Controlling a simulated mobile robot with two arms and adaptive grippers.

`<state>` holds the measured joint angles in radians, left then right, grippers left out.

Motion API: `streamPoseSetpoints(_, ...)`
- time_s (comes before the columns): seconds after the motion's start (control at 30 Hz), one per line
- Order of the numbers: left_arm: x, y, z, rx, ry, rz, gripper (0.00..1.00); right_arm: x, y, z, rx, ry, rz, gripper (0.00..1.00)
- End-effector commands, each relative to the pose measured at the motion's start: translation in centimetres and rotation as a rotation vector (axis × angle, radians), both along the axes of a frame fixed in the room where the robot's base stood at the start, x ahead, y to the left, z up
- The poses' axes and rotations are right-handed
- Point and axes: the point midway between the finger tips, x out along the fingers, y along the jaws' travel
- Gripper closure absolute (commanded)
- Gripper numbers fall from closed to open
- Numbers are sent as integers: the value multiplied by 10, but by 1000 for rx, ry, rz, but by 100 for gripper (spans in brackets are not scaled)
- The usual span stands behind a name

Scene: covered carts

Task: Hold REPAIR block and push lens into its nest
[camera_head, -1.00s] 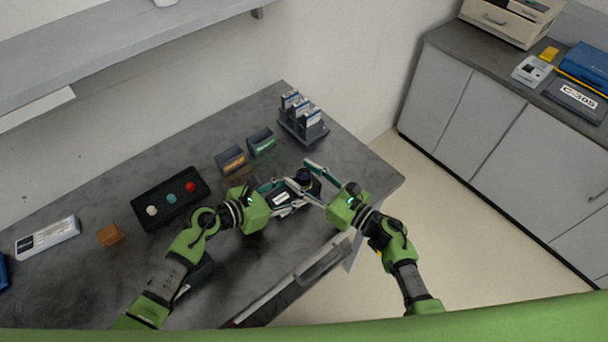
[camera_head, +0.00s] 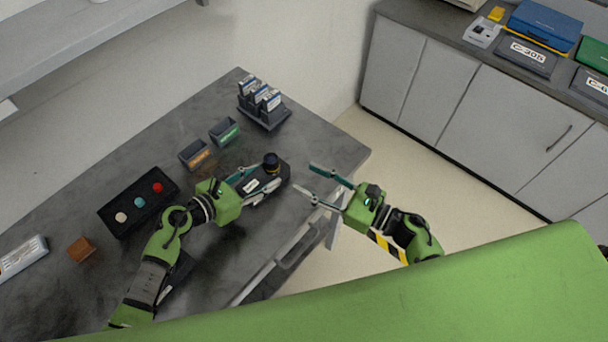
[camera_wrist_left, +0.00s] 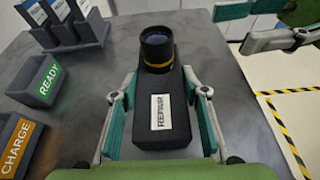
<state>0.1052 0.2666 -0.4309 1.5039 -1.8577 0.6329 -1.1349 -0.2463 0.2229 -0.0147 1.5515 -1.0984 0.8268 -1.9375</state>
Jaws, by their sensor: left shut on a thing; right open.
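The black REPAIR block (camera_wrist_left: 163,118) lies on the grey table, with its white REPAIR label facing up in the left wrist view. It also shows in the head view (camera_head: 271,183). My left gripper (camera_head: 259,182) is shut on the block, one finger along each long side. The dark lens (camera_wrist_left: 157,48) with a yellow ring stands upright at the block's far end; it also shows in the head view (camera_head: 271,163). I cannot tell how deep it sits. My right gripper (camera_head: 313,183) is open and empty, right of the block and apart from it, near the table edge.
A READY bin (camera_head: 224,131) and a CHARGE bin (camera_head: 196,154) stand behind the block. A rack of cards (camera_head: 263,112) is at the back corner. A black panel with coloured knobs (camera_head: 139,203) and an orange-brown cube (camera_head: 81,249) lie left.

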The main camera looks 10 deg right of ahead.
Motion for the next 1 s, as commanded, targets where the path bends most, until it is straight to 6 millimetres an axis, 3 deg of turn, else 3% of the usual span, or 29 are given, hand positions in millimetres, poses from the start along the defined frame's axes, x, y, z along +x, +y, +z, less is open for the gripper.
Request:
streamPoseSetpoints(0.27,0,0,0,0,0,0,80,0,0,0,0,0,0,57)
streamPoseSetpoints(0.3,0,0,0,0,0,0,54,0,0,0,0,0,0,57)
streamPoseSetpoints(0.37,0,0,0,0,0,0,39,0,0,0,0,0,0,57)
streamPoseSetpoints(0.77,-2,3,1,1,0,1,39,0,0,0,0,0,-1,57)
streamPoseSetpoints(1.0,-22,33,14,5,0,0,39,0,0,0,0,0,-1,57)
